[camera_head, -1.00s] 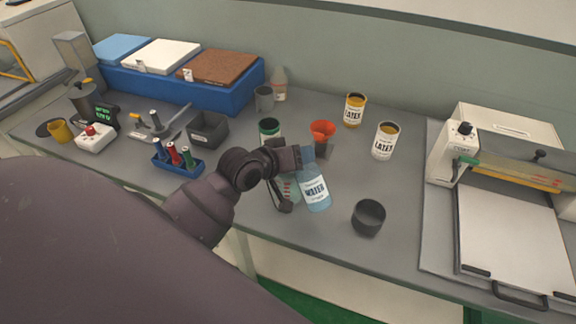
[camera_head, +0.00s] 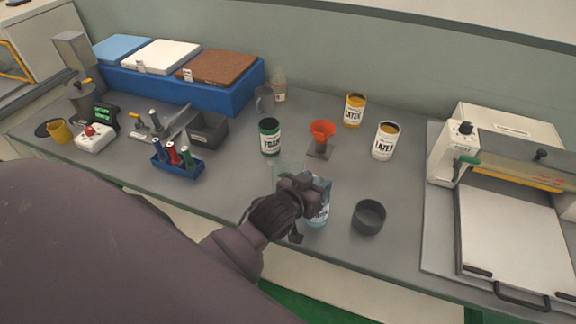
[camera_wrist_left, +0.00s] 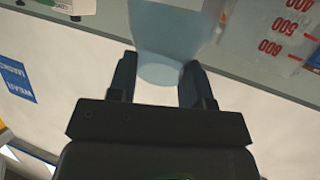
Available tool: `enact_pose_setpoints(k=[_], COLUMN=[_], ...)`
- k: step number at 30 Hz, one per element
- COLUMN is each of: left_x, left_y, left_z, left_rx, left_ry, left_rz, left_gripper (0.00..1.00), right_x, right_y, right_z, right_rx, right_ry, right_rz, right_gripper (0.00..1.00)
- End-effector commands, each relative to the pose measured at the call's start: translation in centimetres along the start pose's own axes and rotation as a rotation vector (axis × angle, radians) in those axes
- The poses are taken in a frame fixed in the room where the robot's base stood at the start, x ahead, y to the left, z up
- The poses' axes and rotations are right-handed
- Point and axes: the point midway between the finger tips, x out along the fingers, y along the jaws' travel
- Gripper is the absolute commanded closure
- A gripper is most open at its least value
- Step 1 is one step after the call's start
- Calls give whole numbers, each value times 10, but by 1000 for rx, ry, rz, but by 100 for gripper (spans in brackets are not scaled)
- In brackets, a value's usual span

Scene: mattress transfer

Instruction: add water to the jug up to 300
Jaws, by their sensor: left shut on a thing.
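My left gripper (camera_head: 312,192) is shut on the pale blue water bottle (camera_head: 318,215), near the table's front edge. My gripper hides most of the bottle in the head view. In the left wrist view the bottle (camera_wrist_left: 170,30) sits between the two fingers (camera_wrist_left: 158,75). The clear jug (camera_head: 283,168) stands just behind and left of my gripper, faint and partly hidden. In the left wrist view the jug (camera_wrist_left: 270,35) shows red scale numbers at the upper right, apart from the bottle. I cannot tell the water level in the jug. My right gripper is not in view.
A dark round cup (camera_head: 369,216) stands right of the bottle. A green FOAM can (camera_head: 270,138), a red funnel on a stand (camera_head: 322,132) and two LATEX cans (camera_head: 386,141) (camera_head: 354,109) stand behind. A white press (camera_head: 510,220) fills the right end.

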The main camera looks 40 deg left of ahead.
Motion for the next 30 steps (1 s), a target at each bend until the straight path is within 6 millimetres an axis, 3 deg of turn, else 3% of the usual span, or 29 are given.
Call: enact_pose_setpoints(k=[8,21,30], left_x=[-2,-14,-16], left_y=[8,12,13], left_z=[2,-38,-46], left_rx=[70,79,78], left_ry=[20,26,27], left_rz=[-21,-24,-25], left_gripper=[100,100,100], right_x=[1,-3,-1], right_y=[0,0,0], right_z=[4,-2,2], right_rx=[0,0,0], right_ry=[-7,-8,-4], right_rz=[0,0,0], right_gripper=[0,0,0])
